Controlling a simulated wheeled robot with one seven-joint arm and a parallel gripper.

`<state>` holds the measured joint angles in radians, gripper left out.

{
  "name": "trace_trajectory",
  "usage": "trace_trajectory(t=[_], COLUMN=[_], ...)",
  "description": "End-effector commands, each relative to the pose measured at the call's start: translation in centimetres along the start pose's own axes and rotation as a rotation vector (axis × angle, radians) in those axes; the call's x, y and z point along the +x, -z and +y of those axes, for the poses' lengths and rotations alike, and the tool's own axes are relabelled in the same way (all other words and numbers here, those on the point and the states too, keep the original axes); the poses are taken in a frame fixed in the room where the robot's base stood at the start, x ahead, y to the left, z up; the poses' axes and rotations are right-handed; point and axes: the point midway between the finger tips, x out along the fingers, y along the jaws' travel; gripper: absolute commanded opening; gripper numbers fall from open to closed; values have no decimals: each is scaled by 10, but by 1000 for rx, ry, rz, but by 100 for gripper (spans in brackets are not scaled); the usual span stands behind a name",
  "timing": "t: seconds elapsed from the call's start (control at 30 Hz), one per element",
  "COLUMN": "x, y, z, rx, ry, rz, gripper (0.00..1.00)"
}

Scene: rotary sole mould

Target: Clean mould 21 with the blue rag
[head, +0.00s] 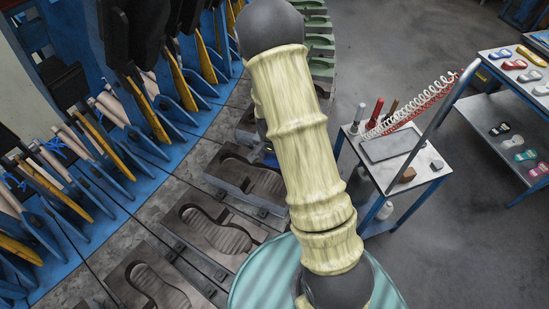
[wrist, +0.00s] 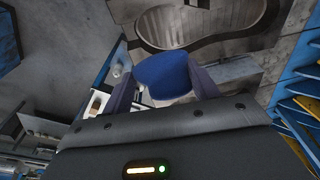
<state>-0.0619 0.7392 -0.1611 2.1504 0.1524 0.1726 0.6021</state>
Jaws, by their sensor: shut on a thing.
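My gripper (wrist: 163,85) shows in the wrist view with its two dark fingers shut on the blue rag (wrist: 165,70). The rag is bunched and sticks out beyond the fingertips. A grey metal mould with a sole-shaped cavity (wrist: 212,38) lies just beyond the rag; I cannot tell whether they touch. In the head view several open sole moulds lie in a row, one beside my arm (head: 262,178), one nearer (head: 215,232) and one at the bottom (head: 150,283). No number is readable, so I cannot tell which is mould 21. My arm hides the gripper in the head view.
Blue machine frames with yellow bars (head: 145,105) stand along the left of the moulds. A small trolley (head: 405,185) with bottles, tools and a coiled red hose stands to the right. A shelf table (head: 515,110) with shoe-shaped pieces is at far right. Grey floor lies between.

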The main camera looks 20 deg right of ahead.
Motion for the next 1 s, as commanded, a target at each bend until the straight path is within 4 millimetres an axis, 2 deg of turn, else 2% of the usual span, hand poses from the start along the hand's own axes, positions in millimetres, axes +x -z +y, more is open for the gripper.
trace_trajectory(t=[0.03,0.3,0.7,0.83,1.0], x=[-8,-28,-30,-29,-28], y=[1,3,4,4,4], z=[0,0,1,10,30], rx=[0,-1,0,3,3], ry=[1,0,0,0,0], rz=[1,1,0,1,0], gripper=[30,30,30,30,30])
